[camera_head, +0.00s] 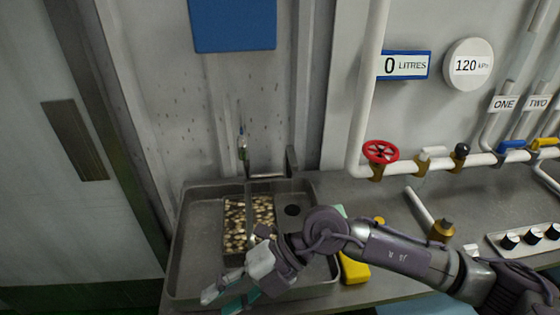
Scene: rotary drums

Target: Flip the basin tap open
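The basin (195,235) is a grey sink set in the counter at the lower left. The basin tap (268,177) is dark grey and stands at its back edge, with a short upright part (291,160) at its right end. I cannot tell which part is the handle or whether the tap is open. My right gripper (228,298) is over the front of the basin, well in front of the tap and apart from it. Its grey and teal fingers point to the lower left, and their gap is unclear. My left gripper is out of view.
A tray of pale pebbles (248,222) sits in the basin beside a dark drain hole (292,210). A yellow object (354,270) lies right of the basin, partly behind my arm. Pipes with a red wheel valve (380,152) run along the right wall.

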